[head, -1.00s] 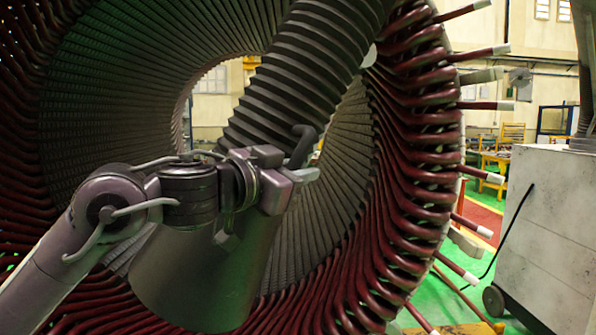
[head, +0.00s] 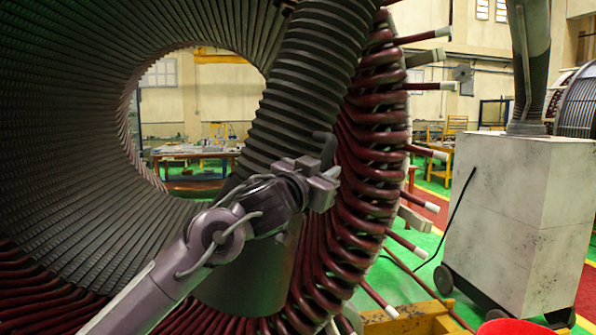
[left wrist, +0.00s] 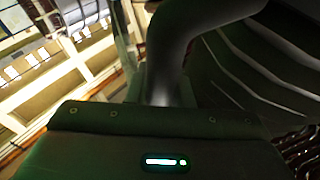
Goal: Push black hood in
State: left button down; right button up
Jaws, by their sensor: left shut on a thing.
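The black hood (head: 246,282) is a dark cone at the lower end of a thick ribbed hose (head: 310,85). It hangs in front of the right side of the stator's round opening and its coil ends. My left gripper (head: 322,182) is shut on the hood's dark curved handle (head: 327,148), at the right side of the hood. In the left wrist view the handle (left wrist: 172,50) rises from between the jaws, which are mostly hidden behind the gripper body. My left arm covers part of the cone. My right gripper is not in view.
The large stator (head: 75,160) with dark red coils (head: 375,150) fills the left and middle. Pale-tipped coil leads (head: 430,87) stick out to the right. A white wheeled cart (head: 515,215) stands at the right, with green floor between. A yellow block (head: 415,320) is low in front.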

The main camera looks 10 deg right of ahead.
pick_arm(q)
jog(key=shift+s+d+r, duration=0.1)
jog(key=shift+r, duration=0.2)
jog(key=c, duration=1.3)
grip_release()
jog(key=shift+s+f, duration=0.1)
jog(key=shift+f, duration=0.1)
jog(key=b+v, duration=0.3)
jog(key=v, duration=0.4)
jog(key=shift+s+a, duration=0.2)
jog(key=shift+a, duration=0.05)
jog(key=shift+f, duration=0.1)
